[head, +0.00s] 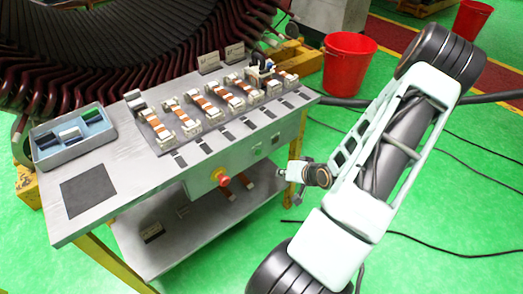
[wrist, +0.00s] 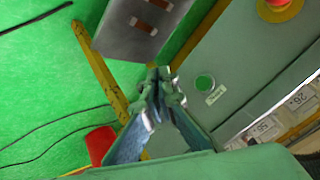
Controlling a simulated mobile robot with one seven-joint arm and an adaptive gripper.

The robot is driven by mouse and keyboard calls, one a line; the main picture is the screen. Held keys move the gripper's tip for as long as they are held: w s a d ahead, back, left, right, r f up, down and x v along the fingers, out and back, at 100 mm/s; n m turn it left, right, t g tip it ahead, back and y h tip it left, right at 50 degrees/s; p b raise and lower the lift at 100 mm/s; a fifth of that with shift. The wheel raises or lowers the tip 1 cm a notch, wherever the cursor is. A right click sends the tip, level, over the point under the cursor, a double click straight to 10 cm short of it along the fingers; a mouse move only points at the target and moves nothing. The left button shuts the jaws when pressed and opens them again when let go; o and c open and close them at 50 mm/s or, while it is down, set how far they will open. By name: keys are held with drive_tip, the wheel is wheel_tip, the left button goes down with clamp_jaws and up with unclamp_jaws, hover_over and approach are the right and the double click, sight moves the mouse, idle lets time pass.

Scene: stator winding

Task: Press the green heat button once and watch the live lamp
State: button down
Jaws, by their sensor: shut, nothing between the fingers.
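The green button (head: 258,153) sits on the front panel of the workbench, right of the red mushroom button. In the wrist view the green button (wrist: 204,83) is round, with a small white label beside it that is too small to read. My gripper (head: 281,173) is in front of the bench, a little below and right of the button in the head view. In the wrist view my gripper (wrist: 158,76) has its fingers together and empty, apart from the button. I cannot make out a live lamp for certain; a small dark fitting (head: 275,138) shows right of the button.
A red mushroom button (head: 222,180) on a yellow plate is left on the same panel. The workbench top (head: 150,175) holds a row of copper-banded parts and a blue-grey tray (head: 73,141). A lower shelf (head: 160,250) lies beneath. A red bucket (head: 348,66) stands behind; cables cross the green floor.

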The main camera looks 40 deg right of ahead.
sight(258, 152)
drive_tip(key=shift+a, duration=0.1)
drive_tip(key=w+b, duration=0.2)
drive_tip(key=w, duration=0.6)
drive_tip(key=shift+w+a, duration=0.3)
drive_tip(key=shift+w, duration=0.1)
idle(1.4)
drive_tip(key=shift+w, duration=0.4)
drive_tip(key=shift+w+a, duration=0.1)
drive_tip(key=shift+w, duration=0.35)
idle(0.9)
drive_tip(key=shift+s, duration=0.85)
drive_tip(key=shift+s, duration=0.1)
